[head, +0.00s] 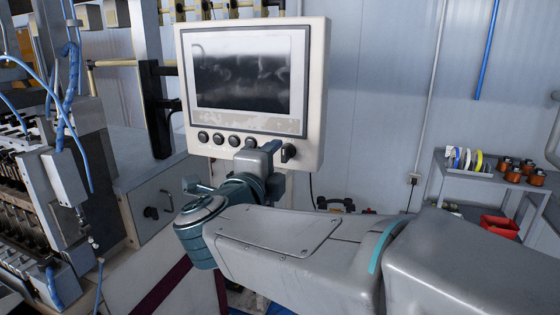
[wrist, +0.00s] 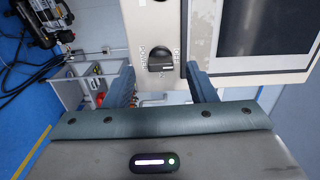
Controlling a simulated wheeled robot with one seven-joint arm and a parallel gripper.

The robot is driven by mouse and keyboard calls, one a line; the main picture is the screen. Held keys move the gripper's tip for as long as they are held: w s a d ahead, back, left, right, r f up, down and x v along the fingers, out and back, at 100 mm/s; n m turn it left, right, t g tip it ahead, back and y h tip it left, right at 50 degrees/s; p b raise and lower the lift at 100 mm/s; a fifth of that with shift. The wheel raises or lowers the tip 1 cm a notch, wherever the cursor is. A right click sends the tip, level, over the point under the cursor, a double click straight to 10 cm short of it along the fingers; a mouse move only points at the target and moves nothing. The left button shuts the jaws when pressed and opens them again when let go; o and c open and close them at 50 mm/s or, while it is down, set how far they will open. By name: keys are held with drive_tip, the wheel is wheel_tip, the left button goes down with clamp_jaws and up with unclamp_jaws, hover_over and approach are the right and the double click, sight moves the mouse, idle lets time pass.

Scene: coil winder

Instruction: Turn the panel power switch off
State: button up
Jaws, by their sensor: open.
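The panel power switch is a black rotary knob (head: 288,152) at the lower right of the cream control panel (head: 316,95). In the wrist view the same knob (wrist: 160,60) shows near the top middle, with small markings beside it. My gripper (wrist: 160,72) is open and empty, its two blue-grey fingers spread to either side of the knob in that view. I see no contact between fingers and knob, and the remaining gap is hard to judge. In the head view my arm reaches to just below the panel, its hand partly hiding the fingers.
The panel's dark screen (head: 243,75) sits above a row of several black knobs (head: 219,138). A coil winding machine (head: 40,190) with blue cables stands at the left. A grey shelf cart (head: 470,172) with spools and red bins is at the right.

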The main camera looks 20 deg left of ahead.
drive_tip(key=s+b, duration=0.1)
drive_tip(key=s, duration=0.9)
drive_tip(key=shift+s+a, duration=0.2)
drive_tip(key=shift+a, duration=0.2)
drive_tip(key=w+n+y, duration=0.4)
drive_tip(key=w+n, duration=0.1)
drive_tip(key=w+d+f+n+g+y, duration=0.3)
drive_tip(key=w+d+f+n+g, duration=0.15)
drive_tip(key=d+f+n, duration=0.55)
drive_tip(key=s+d+f+n+g+h, duration=0.1)
drive_tip(key=s+d+f+g+h, duration=0.2)
drive_tip(key=d, duration=0.8)
drive_tip(key=s+d+f+n+g+h, duration=0.2)
drive_tip(key=s+d+f+g, duration=0.5)
drive_tip(key=s+d+f, duration=0.3)
wheel_tip(320, 180, down, 3)
drive_tip(key=shift+s+d+r+n+g+h, duration=0.1)
drive_tip(key=shift+s+d+n+g+h, duration=0.25)
drive_tip(key=shift+s, duration=0.5)
drive_tip(key=c, duration=0.3)
drive_tip(key=shift+a, duration=0.15)
